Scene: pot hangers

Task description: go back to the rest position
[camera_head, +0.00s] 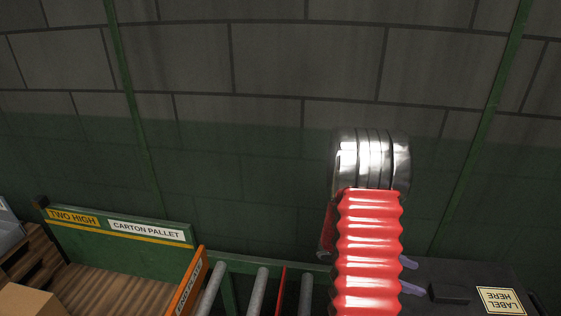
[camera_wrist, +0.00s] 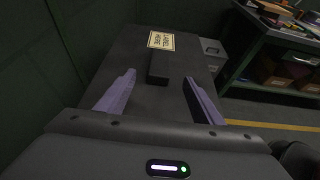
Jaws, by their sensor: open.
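My gripper (camera_wrist: 158,95) shows in the wrist view with its two purple fingers wide apart and nothing between them. Beyond the fingers is a dark flat-topped surface (camera_wrist: 130,60) with a small black block (camera_wrist: 159,67) and a "LABEL HERE" sticker (camera_wrist: 175,41). In the head view my red ribbed arm and a silver cylinder of mine cover much of the gripper. Only bits of the purple fingers (camera_head: 409,274) show to the right of the arm, over the left part of the dark surface (camera_head: 460,272).
A roller conveyor (camera_head: 262,291) lies left of my arm. Further left is a wooden pallet bay with a green "CARTON PALLET" board (camera_head: 120,233) and a cardboard box (camera_head: 28,301). A green workbench (camera_wrist: 275,40) with clutter stands at right in the wrist view. A block wall (camera_head: 230,110) closes the back.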

